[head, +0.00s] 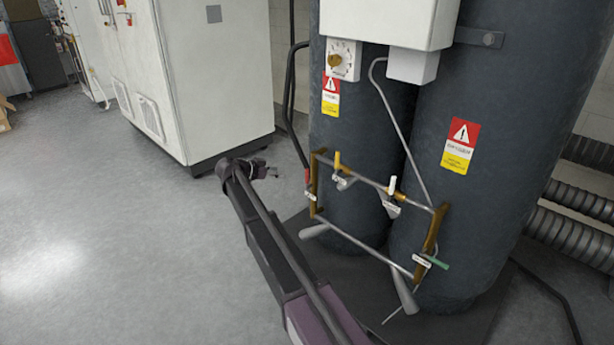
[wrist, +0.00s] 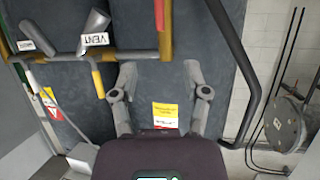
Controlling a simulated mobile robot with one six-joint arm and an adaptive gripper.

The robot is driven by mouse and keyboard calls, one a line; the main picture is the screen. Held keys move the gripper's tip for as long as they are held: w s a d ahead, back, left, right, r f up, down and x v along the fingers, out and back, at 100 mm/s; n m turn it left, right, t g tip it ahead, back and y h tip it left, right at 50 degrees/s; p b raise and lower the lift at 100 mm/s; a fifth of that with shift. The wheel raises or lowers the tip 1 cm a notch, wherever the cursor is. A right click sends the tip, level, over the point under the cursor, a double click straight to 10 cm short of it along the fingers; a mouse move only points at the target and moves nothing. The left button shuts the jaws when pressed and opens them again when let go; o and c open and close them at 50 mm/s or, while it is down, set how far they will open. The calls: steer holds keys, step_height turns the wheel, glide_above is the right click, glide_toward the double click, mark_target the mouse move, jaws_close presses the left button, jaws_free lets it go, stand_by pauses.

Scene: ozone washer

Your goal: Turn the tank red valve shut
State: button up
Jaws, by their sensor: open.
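The red valve (head: 307,180) has a small red handle at the left end of the pipe frame (head: 375,183) in front of the dark tanks (head: 480,130). In the wrist view a red-orange handle (wrist: 159,15) shows at the top, against the brown bracket (wrist: 165,40). My gripper (head: 268,170) is left of the red valve in the head view, apart from it. In the wrist view my gripper (wrist: 160,76) has its two fingers spread with nothing between them, below the handle. The exact angle of the handle is hard to tell.
Yellow-handled (head: 338,160), white-handled (head: 392,186) and green-handled (head: 437,262) valves share the frame. A black hose (head: 290,110) runs behind the red valve. A white cabinet (head: 205,80) stands at the back left. The floor (head: 120,240) at left is clear.

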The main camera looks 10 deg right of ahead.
steer(key=shift+d, duration=0.1)
steer(key=b, duration=0.5)
glide_above(307, 186)
steer(key=f, duration=0.3)
steer(key=w+f, duration=0.1)
steer(key=f, duration=0.1)
steer(key=shift+d+f, duration=0.1)
steer(key=shift+f, duration=0.05)
jaws_close()
